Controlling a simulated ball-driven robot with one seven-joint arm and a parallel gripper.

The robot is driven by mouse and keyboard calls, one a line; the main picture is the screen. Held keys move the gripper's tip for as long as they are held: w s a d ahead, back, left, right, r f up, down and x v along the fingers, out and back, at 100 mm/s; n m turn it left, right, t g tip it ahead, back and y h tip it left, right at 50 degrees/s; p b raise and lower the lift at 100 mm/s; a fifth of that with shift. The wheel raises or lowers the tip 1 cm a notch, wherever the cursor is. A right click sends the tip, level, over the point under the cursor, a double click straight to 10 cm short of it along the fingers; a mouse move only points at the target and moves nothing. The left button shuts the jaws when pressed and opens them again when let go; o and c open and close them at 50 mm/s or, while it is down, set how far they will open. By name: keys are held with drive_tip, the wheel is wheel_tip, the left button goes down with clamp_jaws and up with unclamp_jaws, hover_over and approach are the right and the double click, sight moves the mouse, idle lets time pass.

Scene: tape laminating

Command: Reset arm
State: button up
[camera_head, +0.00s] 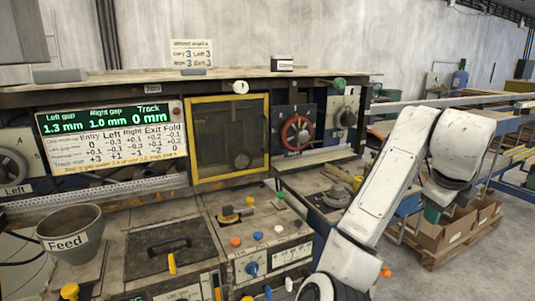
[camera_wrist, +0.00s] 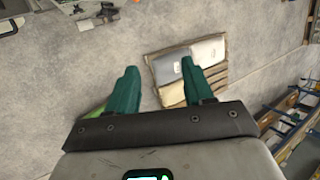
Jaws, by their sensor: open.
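My gripper (camera_wrist: 161,86) shows in the wrist view with its two green fingers apart and nothing between them. It points at a grey concrete floor. In the head view my white arm stands at the right side of the machine, and green fingers show only in small part behind the arm near the cardboard boxes. The laminating machine fills the left and middle of the head view. Its display (camera_head: 109,121) reads left gap 1.3 mm, right gap 1.0 mm, track 0 mm. A red handwheel (camera_head: 297,132) and a yellow-framed window (camera_head: 229,137) are beside it.
A bowl labelled Feed (camera_head: 70,233) stands at the lower left. A console (camera_head: 265,240) with coloured knobs is at the lower middle. Cardboard boxes (camera_head: 446,228) sit on a pallet at the right, near my arm. Blue-framed racks (camera_head: 505,180) stand behind them. Bare floor (camera_wrist: 60,90) shows in the wrist view.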

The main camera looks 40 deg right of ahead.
drive_tip(key=w+a+f+n+t, duration=0.1)
drive_tip(key=w+a+f+n, duration=0.1)
drive_tip(key=a+f+n, duration=0.7)
drive_tip(key=w+a+f+n, duration=0.3)
drive_tip(key=a+f+n, duration=0.1)
drive_tip(key=f+n, duration=0.85)
drive_tip(key=s+a+f+n+y, duration=0.3)
drive_tip(key=s+a+f+n, duration=0.3)
drive_tip(key=a+f+n, duration=0.2)
drive_tip(key=s+a+f+n+g+y, duration=0.1)
drive_tip(key=s+a+f+n+y, duration=0.1)
drive_tip(key=s+a+f+n, duration=0.5)
drive_tip(key=a+n, duration=0.1)
drive_tip(key=a, duration=0.4)
drive_tip(key=shift+a+f+n+y, duration=0.35)
drive_tip(key=shift+a+f+y, duration=0.05)
